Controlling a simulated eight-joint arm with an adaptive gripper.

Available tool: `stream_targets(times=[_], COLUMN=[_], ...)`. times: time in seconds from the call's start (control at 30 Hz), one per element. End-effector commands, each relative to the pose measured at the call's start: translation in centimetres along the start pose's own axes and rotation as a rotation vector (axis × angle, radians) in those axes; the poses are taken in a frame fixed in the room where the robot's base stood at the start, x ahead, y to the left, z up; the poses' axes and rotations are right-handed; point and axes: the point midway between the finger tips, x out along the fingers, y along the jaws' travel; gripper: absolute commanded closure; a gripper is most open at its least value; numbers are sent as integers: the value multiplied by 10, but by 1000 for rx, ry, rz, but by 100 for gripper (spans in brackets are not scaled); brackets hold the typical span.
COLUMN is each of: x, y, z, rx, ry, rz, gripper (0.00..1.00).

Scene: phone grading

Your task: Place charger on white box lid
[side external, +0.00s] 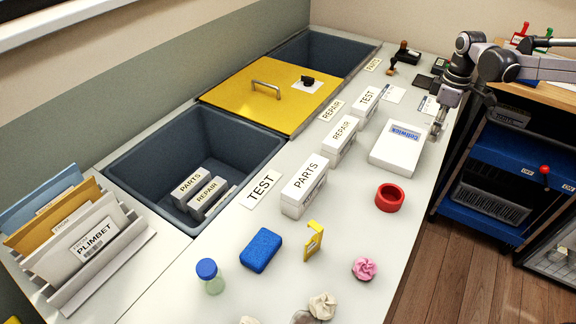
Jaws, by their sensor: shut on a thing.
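A white box (389,157) with a blue label on its lid (404,134) lies flat on the counter at the right. My gripper (436,132) points down at the box's right edge, near the counter's edge. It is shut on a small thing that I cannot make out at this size. Whether the fingers or that thing touch the box is not clear. I cannot clearly pick out a charger in this view.
White blocks marked PARTS (305,187), REPAIR (340,138) and TEST (365,101) stand left of the box. A red ring (390,198) lies in front. A yellow lid (235,96) covers part of the sunken bins. A blue-shelved cart (500,150) stands at the right.

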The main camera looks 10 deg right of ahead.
Motion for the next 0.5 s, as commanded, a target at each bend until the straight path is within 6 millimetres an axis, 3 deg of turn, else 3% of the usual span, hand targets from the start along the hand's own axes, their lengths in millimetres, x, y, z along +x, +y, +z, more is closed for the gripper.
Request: stream_targets(times=[0.03, 0.2, 0.37, 0.5], x=[-2, -6, -8, 0], y=[22, 68, 86, 86], z=[7, 25, 34, 22], rx=[2, -15, -24, -29], ry=[0, 1, 1, 1], rz=[-1, -3, -3, -3], gripper=[96, 96, 96, 96])
